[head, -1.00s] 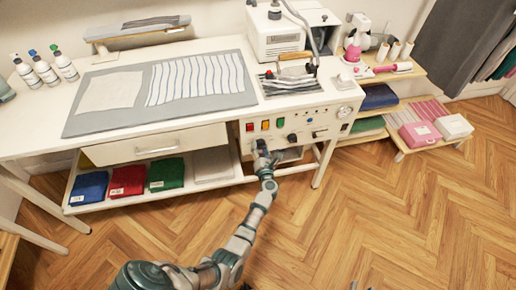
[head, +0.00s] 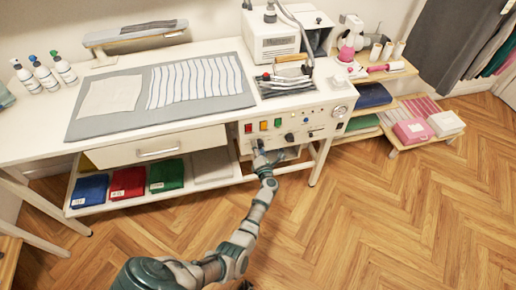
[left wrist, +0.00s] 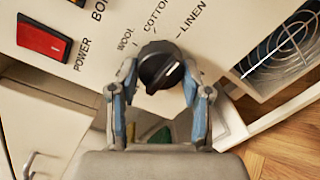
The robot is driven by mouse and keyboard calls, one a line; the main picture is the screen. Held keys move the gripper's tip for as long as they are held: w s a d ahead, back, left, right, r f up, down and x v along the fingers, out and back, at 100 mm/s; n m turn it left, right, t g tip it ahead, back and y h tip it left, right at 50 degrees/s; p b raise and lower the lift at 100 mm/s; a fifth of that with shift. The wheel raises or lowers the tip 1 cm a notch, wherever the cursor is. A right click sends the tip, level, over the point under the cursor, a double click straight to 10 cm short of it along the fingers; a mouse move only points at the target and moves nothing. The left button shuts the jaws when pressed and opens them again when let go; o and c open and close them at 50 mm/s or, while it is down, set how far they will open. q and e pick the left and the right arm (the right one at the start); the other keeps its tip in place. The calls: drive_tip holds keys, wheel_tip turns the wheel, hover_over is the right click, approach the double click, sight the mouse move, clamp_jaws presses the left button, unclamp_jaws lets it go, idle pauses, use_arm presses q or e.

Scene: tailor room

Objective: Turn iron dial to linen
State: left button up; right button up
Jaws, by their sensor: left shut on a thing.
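The iron dial (left wrist: 160,66) is a round black knob with a raised ridge on the cream front panel (left wrist: 225,25). The labels WOOL, COTTON and LINEN (left wrist: 192,20) are printed in an arc above it in the left wrist view. I cannot tell for sure which label its mark points at. My left gripper (left wrist: 160,82) is shut on the dial, one finger on each side. In the head view, my left gripper (head: 261,153) reaches the panel below the coloured switches and mostly hides the dial. My right gripper is not in view.
A red POWER switch (left wrist: 44,38) sits left of the dial. Another dark knob (head: 290,137) is to the right on the panel. The iron (head: 291,72) rests on the station above. A drawer (head: 155,147) and a shelf of folded cloths are at left. The floor in front is clear.

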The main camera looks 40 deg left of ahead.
use_arm(q)
drive_tip(key=shift+w+d, duration=0.1)
drive_tip(key=shift+d, duration=0.05)
drive_tip(key=o, duration=1.2)
drive_tip(key=shift+w+f, duration=0.1)
drive_tip(key=v, duration=1.2)
